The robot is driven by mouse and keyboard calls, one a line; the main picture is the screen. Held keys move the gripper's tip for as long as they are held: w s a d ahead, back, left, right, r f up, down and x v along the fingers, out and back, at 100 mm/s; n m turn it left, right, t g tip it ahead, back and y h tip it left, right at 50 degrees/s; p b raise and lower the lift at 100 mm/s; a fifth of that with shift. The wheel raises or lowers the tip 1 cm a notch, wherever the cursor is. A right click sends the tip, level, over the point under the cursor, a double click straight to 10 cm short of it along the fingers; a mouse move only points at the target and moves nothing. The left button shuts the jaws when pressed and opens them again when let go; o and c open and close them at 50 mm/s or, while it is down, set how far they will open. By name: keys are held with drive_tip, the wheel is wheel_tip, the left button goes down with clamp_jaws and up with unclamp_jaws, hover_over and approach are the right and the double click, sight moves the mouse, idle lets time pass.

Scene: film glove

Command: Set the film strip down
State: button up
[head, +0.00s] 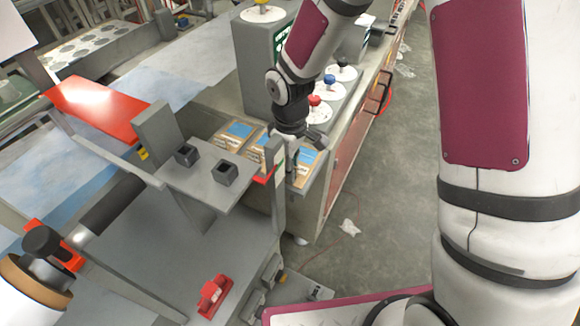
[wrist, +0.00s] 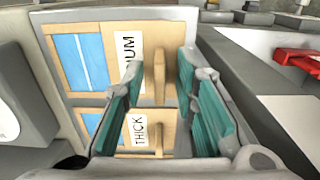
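Light wooden holders with blue sheets and paper labels stand in a row in the head view (head: 232,137). The wrist view shows two of them close up: one whose visible label ends in "UM" (wrist: 85,62) and one labelled "THICK" (wrist: 105,122). I cannot tell whether the blue sheets are the film strip; no separate strip shows. My gripper (wrist: 162,75) is open over these holders, its two teal-padded fingers apart. An upright wooden tab (wrist: 160,72) shows between the fingers; I see no finger closed on it. In the head view my wrist partly hides the holders.
A grey bracket with two square sockets (head: 205,172) stands just left of my gripper. A red plate (head: 97,105) and a dark roller (head: 110,203) lie further left. Knobs on white discs (head: 315,110) line the bench behind. Open floor (head: 390,200) lies right.

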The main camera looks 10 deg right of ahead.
wheel_tip(320, 180, up, 12)
drive_tip(key=shift+f, duration=0.15)
drive_tip(key=s+d+r+m+t, duration=0.2)
drive_tip(key=s+d+r+m, duration=0.3)
drive_tip(key=s, duration=0.5)
drive_tip(key=s+d+r+m+t, duration=0.2)
drive_tip(key=s+d+r+m, duration=0.4)
drive_tip(key=s+d+r, duration=0.3)
wheel_tip(320, 180, up, 2)
drive_tip(key=shift+s+t, duration=0.4)
drive_tip(key=shift+s, duration=0.4)
